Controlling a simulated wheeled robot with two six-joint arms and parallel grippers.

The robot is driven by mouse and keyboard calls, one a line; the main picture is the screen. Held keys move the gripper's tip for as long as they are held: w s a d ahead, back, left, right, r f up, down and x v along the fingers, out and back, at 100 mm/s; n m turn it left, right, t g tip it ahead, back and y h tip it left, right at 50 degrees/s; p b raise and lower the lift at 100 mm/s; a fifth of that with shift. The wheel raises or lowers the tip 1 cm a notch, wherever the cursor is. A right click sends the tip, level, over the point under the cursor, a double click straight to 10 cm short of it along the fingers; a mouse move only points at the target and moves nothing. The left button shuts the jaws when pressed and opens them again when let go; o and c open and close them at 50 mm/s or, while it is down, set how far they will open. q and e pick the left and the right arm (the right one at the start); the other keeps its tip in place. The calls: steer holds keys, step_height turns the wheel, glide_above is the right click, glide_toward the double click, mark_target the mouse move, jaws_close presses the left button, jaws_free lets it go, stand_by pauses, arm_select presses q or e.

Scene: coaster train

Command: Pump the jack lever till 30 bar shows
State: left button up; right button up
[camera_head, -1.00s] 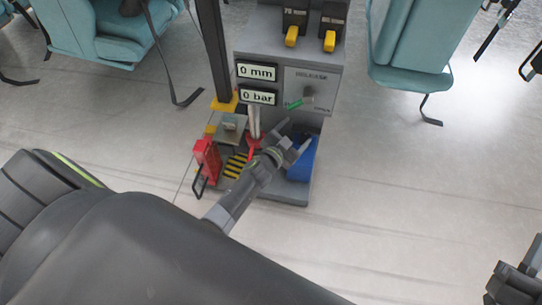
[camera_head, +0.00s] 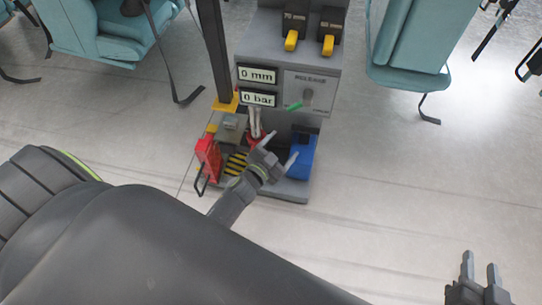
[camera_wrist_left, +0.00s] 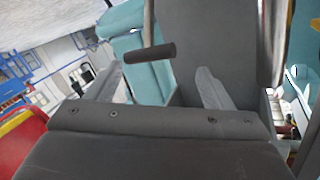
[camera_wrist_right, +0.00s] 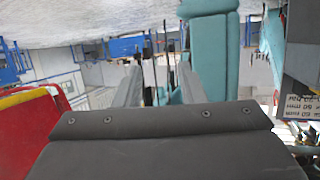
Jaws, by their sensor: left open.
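The jack stand (camera_head: 285,75) is grey. Its displays read 0 mm (camera_head: 257,75) and 0 bar (camera_head: 258,99). A pale metal lever (camera_head: 254,119) stands by a red part below the displays. My left gripper (camera_head: 280,149) is open in front of the stand's lower part, just right of and below the lever; contact cannot be told. In the left wrist view, a dark cylindrical handle (camera_wrist_left: 150,53) shows beyond the open fingers, not gripped; I cannot tell which part it belongs to. My right gripper (camera_head: 480,261) is open and empty at the lower right, away from the stand.
A release panel with a green-tipped lever (camera_head: 295,106) is on the stand's face. Yellow-tipped black blocks (camera_head: 328,31) stand on top. A red item (camera_head: 207,158) and a blue box (camera_head: 303,155) flank the base. Teal seats (camera_head: 410,45) are behind. Floor to the right is clear.

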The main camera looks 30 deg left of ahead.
arm_select(q)
steer(key=shift+s+a+r+p, duration=0.15)
steer(key=shift+s+p, duration=0.15)
steer(key=shift+s, duration=0.95)
steer(key=shift+s+a+r+p, duration=0.15)
steer(key=shift+s+p, duration=0.1)
steer(key=shift+s, duration=1)
arm_select(e)
steer(key=s+a+f+g+y, duration=0.1)
steer(key=s+f+g, duration=0.4)
steer(key=s+f, duration=0.1)
steer(key=shift+a+f+g, duration=0.3)
steer(key=shift+a+f, duration=0.1)
steer(key=shift+f, duration=0.2)
arm_select(q)
steer(key=shift+c, duration=0.2)
